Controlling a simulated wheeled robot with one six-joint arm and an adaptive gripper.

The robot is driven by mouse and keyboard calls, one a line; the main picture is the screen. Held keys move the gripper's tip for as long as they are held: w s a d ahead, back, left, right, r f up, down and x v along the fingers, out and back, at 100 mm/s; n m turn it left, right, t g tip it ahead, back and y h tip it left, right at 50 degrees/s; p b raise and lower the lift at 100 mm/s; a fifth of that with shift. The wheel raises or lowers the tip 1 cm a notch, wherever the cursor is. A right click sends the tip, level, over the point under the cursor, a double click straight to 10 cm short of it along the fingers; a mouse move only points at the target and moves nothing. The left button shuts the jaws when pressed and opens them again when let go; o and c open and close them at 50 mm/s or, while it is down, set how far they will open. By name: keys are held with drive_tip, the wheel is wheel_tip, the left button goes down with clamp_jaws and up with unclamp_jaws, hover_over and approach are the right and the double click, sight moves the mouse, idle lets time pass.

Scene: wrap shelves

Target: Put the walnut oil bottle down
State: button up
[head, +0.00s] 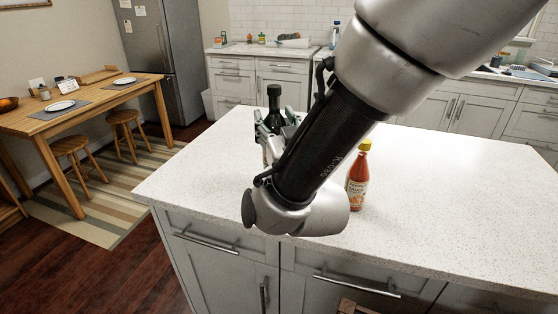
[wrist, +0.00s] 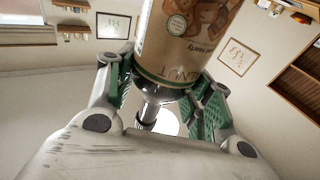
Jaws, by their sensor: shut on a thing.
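The walnut oil bottle (head: 274,104) is dark with a black cap and stands upright at the left part of the white island counter in the head view. My gripper (head: 270,132) is shut on it; my arm hides much of the gripper and the bottle's lower part. In the wrist view the bottle (wrist: 185,45) shows a brown label with nuts, between the green finger pads of my gripper (wrist: 165,95). I cannot tell whether its base touches the counter.
A red sauce bottle (head: 358,178) with a yellow cap stands on the island counter (head: 450,190), right of my arm. The counter's right side is clear. A wooden table (head: 90,100) with plates and stools (head: 75,150) is at the left.

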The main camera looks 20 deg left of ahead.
drive_tip(key=shift+f, duration=3.2)
drive_tip(key=shift+f, duration=0.1)
drive_tip(key=o, duration=1.3)
drive_tip(key=shift+f, duration=0.1)
drive_tip(key=shift+o, duration=0.2)
drive_tip(key=shift+s+d, duration=0.1)
drive_tip(key=v, duration=1.1)
drive_tip(key=shift+s+d, duration=0.25)
drive_tip(key=shift+s, duration=0.1)
